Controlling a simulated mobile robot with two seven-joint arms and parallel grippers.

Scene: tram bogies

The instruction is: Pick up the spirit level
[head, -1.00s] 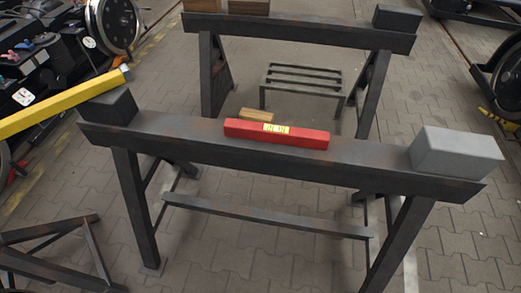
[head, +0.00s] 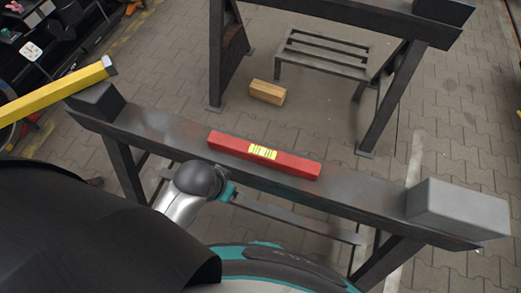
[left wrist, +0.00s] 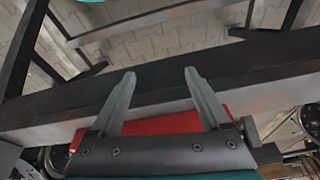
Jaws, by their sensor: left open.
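The red spirit level (head: 264,155) with a yellow vial window lies along the top of the dark trestle beam (head: 345,193) in the head view. My left gripper (left wrist: 160,73) shows in the left wrist view with its two grey fingers apart and nothing held between them. A red surface of the level (left wrist: 165,125) shows there behind the finger bases, partly hidden by the gripper's palm. In the head view my left arm reaches up to the near side of the beam, below the level; its fingers are not visible there. My right gripper is in neither view.
A grey block (head: 458,208) sits on the beam's right end and a dark block (head: 96,103) on its left end, by a yellow bar (head: 55,100). Behind stand a second trestle (head: 350,22), a low metal rack (head: 325,52) and a wooden block (head: 267,92) on the paving.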

